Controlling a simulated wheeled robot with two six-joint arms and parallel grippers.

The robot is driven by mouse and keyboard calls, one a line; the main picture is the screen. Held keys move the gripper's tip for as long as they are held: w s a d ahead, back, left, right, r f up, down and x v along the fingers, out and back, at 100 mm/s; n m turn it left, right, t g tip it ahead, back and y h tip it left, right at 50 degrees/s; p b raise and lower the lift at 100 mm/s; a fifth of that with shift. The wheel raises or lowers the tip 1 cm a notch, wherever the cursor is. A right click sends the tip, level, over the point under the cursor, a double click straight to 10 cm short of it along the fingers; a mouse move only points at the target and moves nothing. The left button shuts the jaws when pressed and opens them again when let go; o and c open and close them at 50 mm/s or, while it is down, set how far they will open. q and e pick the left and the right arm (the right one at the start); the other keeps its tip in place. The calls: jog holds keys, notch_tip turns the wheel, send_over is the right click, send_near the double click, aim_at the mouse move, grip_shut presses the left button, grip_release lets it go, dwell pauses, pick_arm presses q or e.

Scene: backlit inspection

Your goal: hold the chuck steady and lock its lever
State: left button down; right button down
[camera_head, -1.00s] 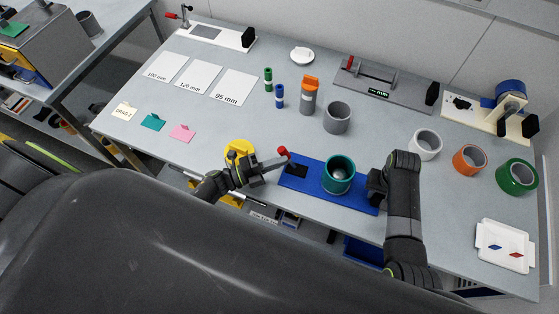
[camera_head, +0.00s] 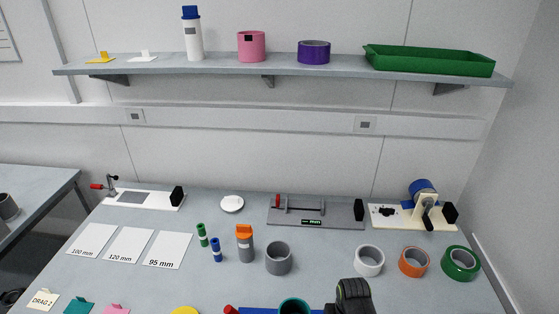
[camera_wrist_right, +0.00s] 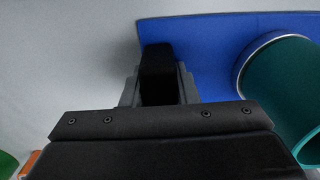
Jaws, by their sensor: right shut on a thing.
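The chuck has a blue base (camera_head: 262,310) with a teal cup-like ring (camera_head: 294,306) on it, both cut off at the bottom edge of the head view. The lever's red knob (camera_head: 231,309) just shows left of the ring; the rest of the lever is out of frame. The right wrist view shows the blue base (camera_wrist_right: 205,45) and the teal ring (camera_wrist_right: 285,88) to the right. There my right gripper (camera_wrist_right: 160,85) is shut at the base's edge, on the chuck; the exact contact is hidden.
Behind the chuck stand a grey ring (camera_head: 279,260), an orange-capped bottle (camera_head: 245,245) and white (camera_head: 369,261), orange (camera_head: 413,262) and green (camera_head: 461,263) rolls. A grey fixture (camera_head: 316,213) lies further back. A shelf (camera_head: 220,68) spans the wall above.

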jog(key=shift+s+f, duration=0.15)
jog(key=shift+s, duration=0.05)
jog(key=c, duration=1)
grip_release()
jog(key=shift+w, duration=0.15)
jog(key=shift+c, duration=0.2)
